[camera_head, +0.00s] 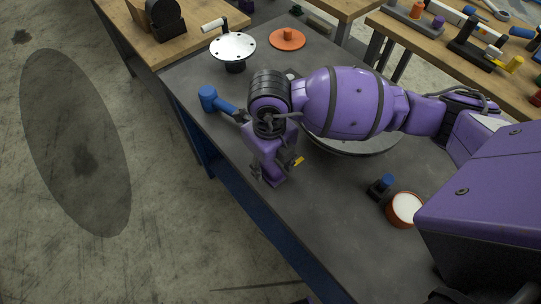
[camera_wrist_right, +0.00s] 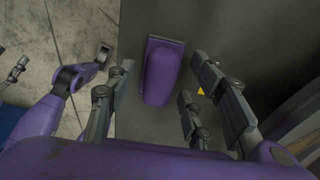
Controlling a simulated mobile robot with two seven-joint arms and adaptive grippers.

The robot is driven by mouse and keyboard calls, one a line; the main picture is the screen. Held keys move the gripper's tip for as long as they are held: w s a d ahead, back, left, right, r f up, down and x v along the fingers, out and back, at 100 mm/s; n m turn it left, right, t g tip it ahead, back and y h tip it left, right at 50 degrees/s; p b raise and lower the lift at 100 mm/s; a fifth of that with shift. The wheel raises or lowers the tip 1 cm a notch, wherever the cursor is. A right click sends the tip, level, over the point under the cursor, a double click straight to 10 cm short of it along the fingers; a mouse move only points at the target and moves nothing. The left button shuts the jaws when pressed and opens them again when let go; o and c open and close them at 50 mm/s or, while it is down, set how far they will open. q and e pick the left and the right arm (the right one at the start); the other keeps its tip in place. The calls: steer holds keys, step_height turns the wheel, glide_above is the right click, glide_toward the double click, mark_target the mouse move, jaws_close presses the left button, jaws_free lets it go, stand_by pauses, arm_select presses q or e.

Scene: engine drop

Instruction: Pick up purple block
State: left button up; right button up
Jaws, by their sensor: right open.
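The purple block (camera_wrist_right: 162,72) lies on the dark grey tabletop in the right wrist view, with a thin flat edge at its far end and a rounded raised body. My right gripper (camera_wrist_right: 158,84) is open, with its fingers on either side of the block. I cannot tell whether any finger touches it. In the head view my right gripper (camera_head: 277,168) points down near the table's left edge. A purple end (camera_head: 274,181) shows between its fingers; the rest of the block is hidden there. My left gripper is not in view.
A blue tool (camera_head: 209,99) lies left of the gripper. A white disc (camera_head: 232,46) on a black stand and an orange disc (camera_head: 287,39) are behind. A large round plate (camera_head: 350,146) is partly under my arm. A white-topped cylinder (camera_head: 403,209) stands at right. The front tabletop is clear.

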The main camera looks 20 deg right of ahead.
jaws_close()
stand_by(0.3)
steer(key=shift+r, duration=0.6)
steer(key=shift+s+a+r, duration=0.1)
steer(key=shift+a+r, duration=0.1)
steer(key=shift+r, duration=1.05)
steer(key=s+a+r, duration=0.8)
steer(key=s+r, duration=0.1)
steer(key=s, duration=0.1)
steer(key=shift+s+a+r+p, duration=0.2)
steer(key=shift+s+a+p, duration=0.1)
steer(key=shift+p, duration=0.15)
